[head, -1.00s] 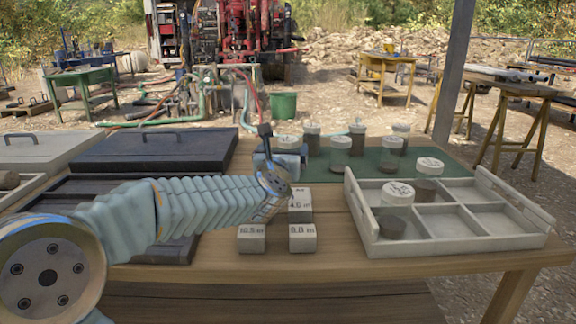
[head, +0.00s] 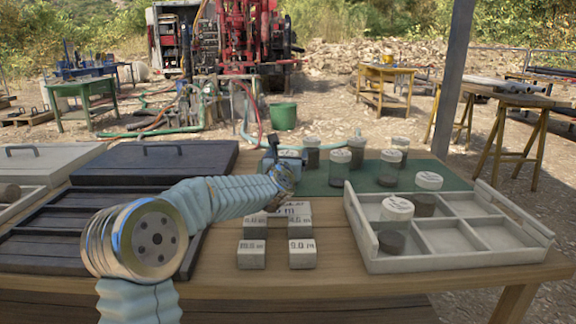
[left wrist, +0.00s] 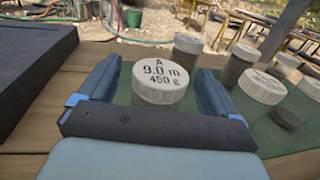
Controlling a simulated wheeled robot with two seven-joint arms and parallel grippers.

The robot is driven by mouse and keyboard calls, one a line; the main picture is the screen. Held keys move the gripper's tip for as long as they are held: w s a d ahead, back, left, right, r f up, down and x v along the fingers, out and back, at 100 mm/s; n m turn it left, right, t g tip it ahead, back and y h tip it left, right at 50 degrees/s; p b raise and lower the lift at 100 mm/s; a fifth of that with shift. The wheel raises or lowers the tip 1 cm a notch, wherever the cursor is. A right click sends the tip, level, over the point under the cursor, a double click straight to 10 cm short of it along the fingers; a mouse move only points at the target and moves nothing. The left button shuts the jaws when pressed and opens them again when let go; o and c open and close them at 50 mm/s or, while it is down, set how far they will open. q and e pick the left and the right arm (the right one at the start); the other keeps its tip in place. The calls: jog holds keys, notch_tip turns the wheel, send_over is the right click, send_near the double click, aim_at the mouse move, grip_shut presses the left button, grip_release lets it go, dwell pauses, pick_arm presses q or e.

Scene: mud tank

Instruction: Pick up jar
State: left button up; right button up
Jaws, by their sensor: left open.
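My left gripper (head: 284,163) is at the left end of the green mat (head: 325,180), open. In the left wrist view its two fingers (left wrist: 158,98) stand on either side of a jar (left wrist: 160,82) with a white lid marked "A 9.0 m 450 g". The fingers look apart from the jar, and its lower part is hidden by the gripper. In the head view that jar is mostly hidden by my gripper. Other white-lidded jars stand to its right, such as one (head: 340,165) at the mat's middle. My right gripper is not in view.
A divided white tray (head: 375,262) at the right holds jars in some compartments. Labelled blocks (head: 302,254) stand in front of my gripper. A dark lidded case (head: 150,165) lies at the left. The table's front edge (head: 400,285) is clear.

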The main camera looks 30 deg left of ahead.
pick_arm(q)
jog(key=shift+x, duration=0.8)
jog(key=c, duration=1.4)
jog(key=shift+r, duration=0.15)
jog(key=shift+c, duration=0.5)
